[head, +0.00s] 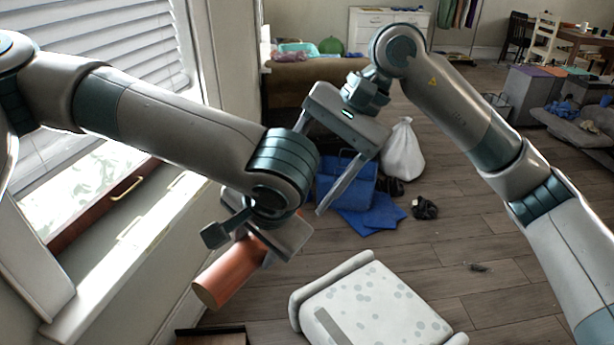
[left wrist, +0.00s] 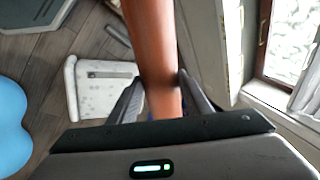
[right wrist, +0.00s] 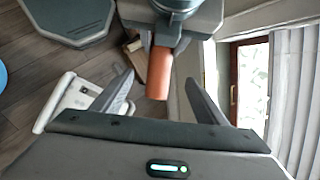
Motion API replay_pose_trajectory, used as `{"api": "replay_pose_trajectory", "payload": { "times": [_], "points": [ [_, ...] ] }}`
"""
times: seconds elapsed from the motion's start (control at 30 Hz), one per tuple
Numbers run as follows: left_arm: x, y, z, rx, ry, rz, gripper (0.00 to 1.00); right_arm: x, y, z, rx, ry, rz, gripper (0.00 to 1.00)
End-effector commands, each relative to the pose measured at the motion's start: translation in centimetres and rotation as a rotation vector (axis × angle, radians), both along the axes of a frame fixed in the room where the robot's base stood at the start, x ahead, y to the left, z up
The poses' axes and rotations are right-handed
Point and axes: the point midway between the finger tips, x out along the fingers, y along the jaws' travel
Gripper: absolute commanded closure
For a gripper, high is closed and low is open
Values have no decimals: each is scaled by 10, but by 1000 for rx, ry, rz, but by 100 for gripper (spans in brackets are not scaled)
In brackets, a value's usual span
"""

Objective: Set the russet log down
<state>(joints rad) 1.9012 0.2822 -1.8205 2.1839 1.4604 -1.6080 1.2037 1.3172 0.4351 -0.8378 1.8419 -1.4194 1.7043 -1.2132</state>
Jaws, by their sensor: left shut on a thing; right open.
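The russet log (head: 229,273) is a reddish-brown cylinder. In the head view it hangs below my left gripper (head: 262,240), with its cut end toward the lower left. My left gripper is shut on the log; in the left wrist view the log (left wrist: 153,45) runs between the two fingers (left wrist: 153,98). The right wrist view also shows the log (right wrist: 158,75), ahead of my right gripper and apart from it. My right gripper (head: 312,165) is open and empty in the air, right of the left one. The middle of the log is partly hidden by my left gripper.
A white spotted padded seat (head: 375,308) stands on the floor below. A dark-edged brown box or ledge (head: 212,337) is at the bottom, near the wall. Blue bags (head: 345,190) and a white sack (head: 403,150) lie behind. The wood floor (head: 450,250) at right is mostly clear.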

Motion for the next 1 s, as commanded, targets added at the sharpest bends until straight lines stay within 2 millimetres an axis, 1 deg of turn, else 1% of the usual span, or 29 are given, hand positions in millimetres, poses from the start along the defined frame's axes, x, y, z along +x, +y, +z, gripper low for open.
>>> {"api": "replay_pose_trajectory", "payload": {
  "times": [0.27,0.7,0.8,1.0],
  "points": [
    [0,0,1,0,-2,1,98,-3,15,-23,1,3,2,33],
    [0,0,1,0,-1,0,98,-10,50,-79,1,3,2,33],
    [0,0,1,0,-2,1,98,-10,55,-88,1,1,1,33],
    [0,0,1,0,-2,1,98,-11,61,-97,0,1,0,33]
  ]
}}
